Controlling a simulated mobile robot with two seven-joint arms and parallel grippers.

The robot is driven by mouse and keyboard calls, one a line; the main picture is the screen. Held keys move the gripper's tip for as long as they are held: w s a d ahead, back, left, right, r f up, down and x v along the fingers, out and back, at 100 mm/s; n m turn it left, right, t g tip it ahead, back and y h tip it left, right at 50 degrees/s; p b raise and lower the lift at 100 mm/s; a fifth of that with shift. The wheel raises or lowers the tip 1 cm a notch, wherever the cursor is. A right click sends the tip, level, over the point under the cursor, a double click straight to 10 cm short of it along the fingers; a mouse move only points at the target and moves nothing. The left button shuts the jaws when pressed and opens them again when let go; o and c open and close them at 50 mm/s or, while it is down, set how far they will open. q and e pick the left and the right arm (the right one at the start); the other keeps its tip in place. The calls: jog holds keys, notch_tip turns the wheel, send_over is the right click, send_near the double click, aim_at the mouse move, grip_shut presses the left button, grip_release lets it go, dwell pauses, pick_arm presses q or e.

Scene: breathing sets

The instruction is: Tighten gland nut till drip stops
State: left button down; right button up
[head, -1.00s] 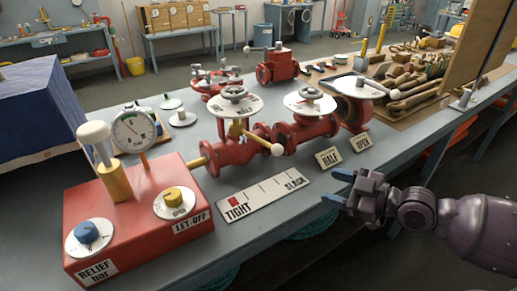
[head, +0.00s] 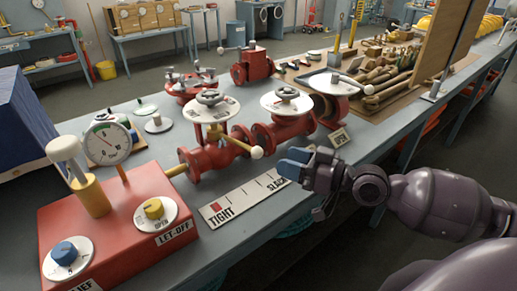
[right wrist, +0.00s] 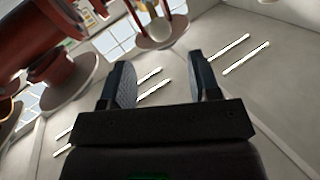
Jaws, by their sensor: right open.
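A red valve (head: 205,158) with a white dial and handwheel (head: 210,98) stands on the bench. A brass-yellow lever (head: 232,140) comes from its neck, below the dial, and ends in a white ball (head: 257,152). The gland nut itself is not clear, and I see no drip. A scale plate (head: 243,195) marked TIGHT and SLACK lies in front. My right gripper (head: 293,161) is open and empty, right of the ball and apart from it, over the plate's SLACK end. The right wrist view shows its spread fingers (right wrist: 160,88) with red pipework beyond. My left gripper is out of view.
A red box (head: 120,215) with a gauge (head: 107,142), yellow and blue knobs and a pump handle fills the left front. Tools lie at back right.

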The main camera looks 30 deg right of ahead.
aim_at(257, 150)
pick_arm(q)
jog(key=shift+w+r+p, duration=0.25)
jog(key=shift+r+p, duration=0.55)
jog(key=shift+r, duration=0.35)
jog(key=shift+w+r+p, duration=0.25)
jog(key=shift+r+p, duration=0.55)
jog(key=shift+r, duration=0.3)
pick_arm(e)
jog(key=shift+x, duration=4.15)
jog(key=c, duration=0.9)
grip_shut()
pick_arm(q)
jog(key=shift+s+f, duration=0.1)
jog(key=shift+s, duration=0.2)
